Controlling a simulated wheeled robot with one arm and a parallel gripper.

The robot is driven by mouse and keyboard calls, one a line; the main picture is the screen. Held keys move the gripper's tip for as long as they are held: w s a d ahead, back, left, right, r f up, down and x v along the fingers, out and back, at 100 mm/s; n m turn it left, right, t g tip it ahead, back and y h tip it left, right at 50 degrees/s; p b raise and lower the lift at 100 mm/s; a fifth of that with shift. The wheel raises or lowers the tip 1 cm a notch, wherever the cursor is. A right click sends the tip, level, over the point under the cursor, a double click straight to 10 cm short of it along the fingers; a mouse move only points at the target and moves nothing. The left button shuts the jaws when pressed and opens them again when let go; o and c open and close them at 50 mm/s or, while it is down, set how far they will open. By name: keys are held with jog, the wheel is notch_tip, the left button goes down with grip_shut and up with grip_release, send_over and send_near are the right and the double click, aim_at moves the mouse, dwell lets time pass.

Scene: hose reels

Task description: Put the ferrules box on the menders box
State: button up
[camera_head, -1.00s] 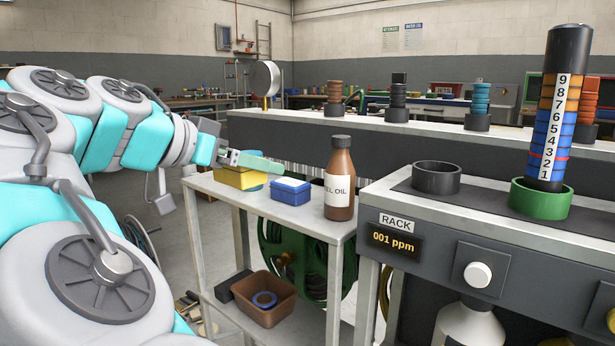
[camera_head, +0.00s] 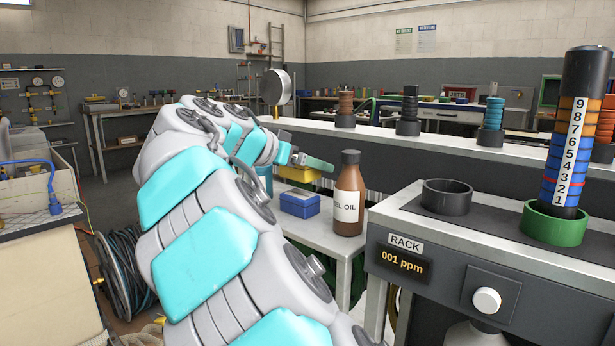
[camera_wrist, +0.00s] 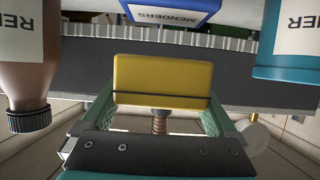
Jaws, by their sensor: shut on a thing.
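My gripper (camera_head: 312,162) is shut on a yellow box (camera_head: 296,174), which I take to be the ferrules box; no lettering on it is readable. In the wrist view the yellow box (camera_wrist: 163,80) sits between the green fingers (camera_wrist: 160,118). The blue menders box (camera_head: 300,204) stands on the small table, and its MENDERS label shows upside down at the top of the wrist view (camera_wrist: 172,14). In the head view the yellow box appears above and behind the blue box, apart from it.
A brown oil bottle (camera_head: 349,195) stands on the table (camera_head: 318,236) right of the blue box. A teal container (camera_head: 265,178) stands left of the yellow box, partly hidden by my arm. The rack bench (camera_head: 400,213) is at the right.

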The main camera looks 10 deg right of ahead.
aim_at(307, 178)
jog(key=shift+f, duration=1.7)
jog(key=shift+f, duration=0.15)
jog(key=o, duration=1.2)
jog(key=shift+c, duration=0.2)
jog(key=shift+r, duration=0.25)
jog(key=b+v, duration=0.1)
jog(key=v, duration=1.1)
jog(key=shift+f, duration=0.2)
jog(key=shift+s, duration=0.1)
